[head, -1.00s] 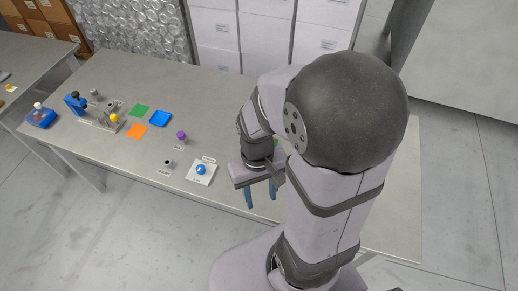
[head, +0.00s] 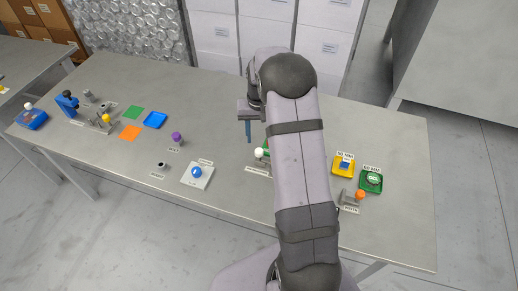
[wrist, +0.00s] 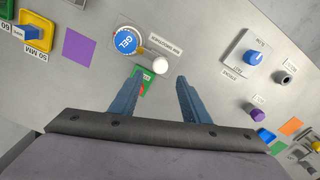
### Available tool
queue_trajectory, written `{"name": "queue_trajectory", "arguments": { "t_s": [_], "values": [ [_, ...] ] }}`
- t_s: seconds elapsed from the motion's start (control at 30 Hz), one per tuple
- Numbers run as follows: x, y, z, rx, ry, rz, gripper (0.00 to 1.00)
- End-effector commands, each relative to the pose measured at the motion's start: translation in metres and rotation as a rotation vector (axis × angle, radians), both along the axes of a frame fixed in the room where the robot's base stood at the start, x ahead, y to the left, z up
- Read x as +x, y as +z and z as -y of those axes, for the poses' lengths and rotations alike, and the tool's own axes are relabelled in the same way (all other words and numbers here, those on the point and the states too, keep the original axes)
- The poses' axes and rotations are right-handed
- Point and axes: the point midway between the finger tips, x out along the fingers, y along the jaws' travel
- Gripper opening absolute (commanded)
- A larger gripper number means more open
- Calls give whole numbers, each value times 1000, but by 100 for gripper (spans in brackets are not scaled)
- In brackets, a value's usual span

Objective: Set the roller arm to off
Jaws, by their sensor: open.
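My gripper (wrist: 160,77) is open and empty, its two blue fingers above the table. In the head view the gripper (head: 249,131) is partly hidden by my arm. A white ball knob (wrist: 160,65) shows just beyond the gap between the fingertips in the wrist view, beside a small green piece. The white knob also shows beside my arm in the head view (head: 259,153). A lever with an orange knob (head: 360,195) stands on a grey base to the right of my arm. The labels are too small to tell which one is the roller arm.
A blue GEL disc (wrist: 126,41) lies beside the white knob. A blue dial (head: 196,172) on a white plate is left of my arm. A purple knob (head: 177,137) stands behind it. A yellow tray (head: 343,164) and a green tray (head: 370,182) are at the right.

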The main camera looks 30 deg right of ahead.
Motion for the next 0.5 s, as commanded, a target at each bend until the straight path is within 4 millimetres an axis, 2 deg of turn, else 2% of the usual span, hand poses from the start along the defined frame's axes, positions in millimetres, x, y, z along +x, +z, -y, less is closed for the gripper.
{"name": "queue_trajectory", "arguments": {
  "t_s": [0.27, 0.5],
  "values": [
    [-1, 1, -1, 4, -45, -12, 43],
    [-2, -19, -1, 5, -44, -14, 43]
  ]
}}
